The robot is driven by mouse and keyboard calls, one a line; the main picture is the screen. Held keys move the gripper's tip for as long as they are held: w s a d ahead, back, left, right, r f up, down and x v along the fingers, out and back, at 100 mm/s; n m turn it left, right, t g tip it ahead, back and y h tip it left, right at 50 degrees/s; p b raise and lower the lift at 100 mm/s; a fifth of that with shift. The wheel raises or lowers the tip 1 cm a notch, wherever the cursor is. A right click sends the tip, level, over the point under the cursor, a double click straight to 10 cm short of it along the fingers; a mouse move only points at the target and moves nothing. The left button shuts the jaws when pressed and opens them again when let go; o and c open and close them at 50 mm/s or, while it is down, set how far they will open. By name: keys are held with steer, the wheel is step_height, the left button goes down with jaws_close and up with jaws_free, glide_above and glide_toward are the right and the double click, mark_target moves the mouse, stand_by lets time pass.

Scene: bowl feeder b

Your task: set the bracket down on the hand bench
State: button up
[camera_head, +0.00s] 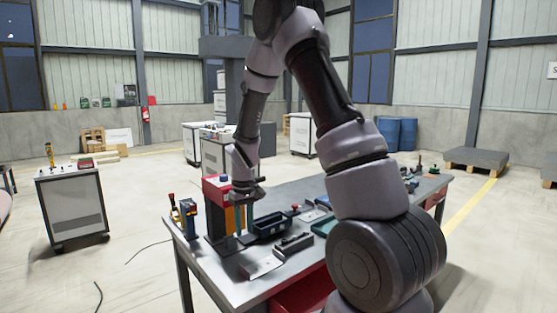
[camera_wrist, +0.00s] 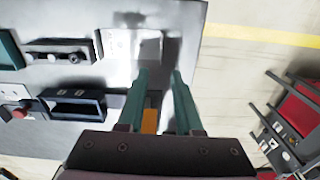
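The hand bench (camera_head: 205,263) is a grey-topped table in front of me. My gripper (camera_head: 244,232) points down over its near left part. In the wrist view my two teal fingers (camera_wrist: 159,72) stand apart with no part visible between their tips. A pale, shiny flat piece (camera_wrist: 117,44) with a grey square face lies on the bench just beyond the fingertips. It looks like the bracket, but glare blurs its shape. In the head view a similar pale plate (camera_head: 262,267) lies near the bench's front edge. I cannot tell whether the fingertips touch the bench.
A dark open bin (camera_head: 272,227) and a black fixture (camera_head: 293,244) stand right of my gripper. An orange part (camera_wrist: 149,121) shows between the finger bases. Bare bench lies along the front left edge.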

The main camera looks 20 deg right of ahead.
steer(key=s+d+r+m+t+y, duration=0.1)
steer(key=s+d+r+m+t, duration=0.15)
steer(key=r, duration=0.75)
steer(key=s+d+r+m+t, duration=0.1)
steer(key=s+r, duration=0.3)
steer(key=r, duration=0.6)
steer(key=s+d+r+m+t, duration=0.1)
steer(key=s+r+m, duration=0.1)
steer(key=s+r, duration=0.3)
steer(key=s+d+r+m+t, duration=0.1)
steer(key=s+r+m+t, duration=0.1)
steer(key=s+r, duration=0.4)
steer(key=s, duration=0.4)
steer(key=shift+s+r+y, duration=0.2)
steer(key=shift+s+y, duration=0.2)
